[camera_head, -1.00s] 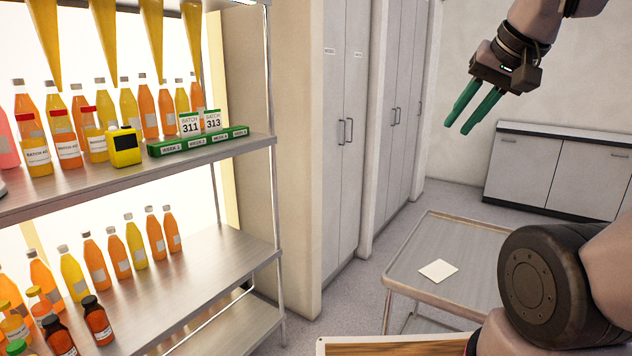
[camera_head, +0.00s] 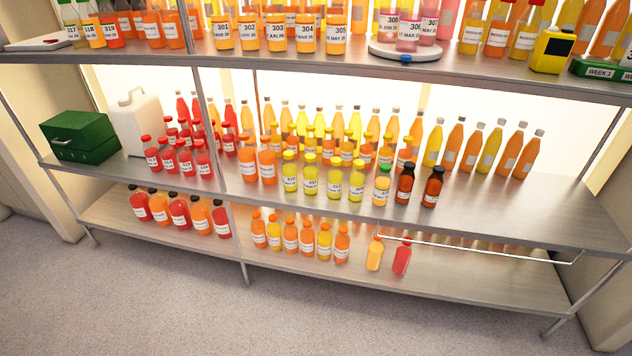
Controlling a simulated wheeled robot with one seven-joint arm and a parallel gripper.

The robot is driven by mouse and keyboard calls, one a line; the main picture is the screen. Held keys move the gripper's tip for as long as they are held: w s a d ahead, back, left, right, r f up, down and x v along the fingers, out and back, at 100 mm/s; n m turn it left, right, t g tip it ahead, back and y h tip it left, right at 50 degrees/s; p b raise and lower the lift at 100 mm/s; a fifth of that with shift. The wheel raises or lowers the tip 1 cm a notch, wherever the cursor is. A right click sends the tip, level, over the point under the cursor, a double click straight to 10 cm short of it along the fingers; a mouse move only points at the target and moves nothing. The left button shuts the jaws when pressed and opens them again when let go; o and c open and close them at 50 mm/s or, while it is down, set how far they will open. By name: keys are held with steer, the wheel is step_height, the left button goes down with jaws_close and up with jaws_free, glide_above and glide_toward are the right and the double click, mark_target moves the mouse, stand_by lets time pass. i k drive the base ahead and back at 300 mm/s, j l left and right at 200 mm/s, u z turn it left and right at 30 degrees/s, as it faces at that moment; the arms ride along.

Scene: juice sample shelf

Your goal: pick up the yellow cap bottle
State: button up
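Several bottles with yellow caps stand on the middle shelf, so I cannot tell which single one the task names. Small orange bottles with yellow caps (camera_head: 385,153) stand in the middle of that shelf. In front of them is a short row of pale yellow bottles with yellow-green caps (camera_head: 310,181). A bottle with a green cap (camera_head: 382,190) and two brown bottles with dark caps (camera_head: 404,187) stand to the right of that row. All are upright. My gripper is not in view now.
The middle shelf (camera_head: 500,205) has bare room at its front right. Red-capped bottles (camera_head: 168,161), a white jug (camera_head: 135,122) and a green box (camera_head: 80,137) stand at left. The upper shelf (camera_head: 300,60) overhangs. The lower shelf (camera_head: 470,275) holds more bottles. The floor (camera_head: 130,295) is clear.

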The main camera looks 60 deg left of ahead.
mark_target(334, 171)
steer(key=u, duration=2.3)
steer(key=i+j, duration=0.2)
steer(key=j, duration=0.15)
steer(key=i+j, duration=0.2)
steer(key=j, duration=0.15)
steer(key=i+j+z, duration=0.1)
steer(key=j, duration=0.25)
steer(key=i+j, duration=0.3)
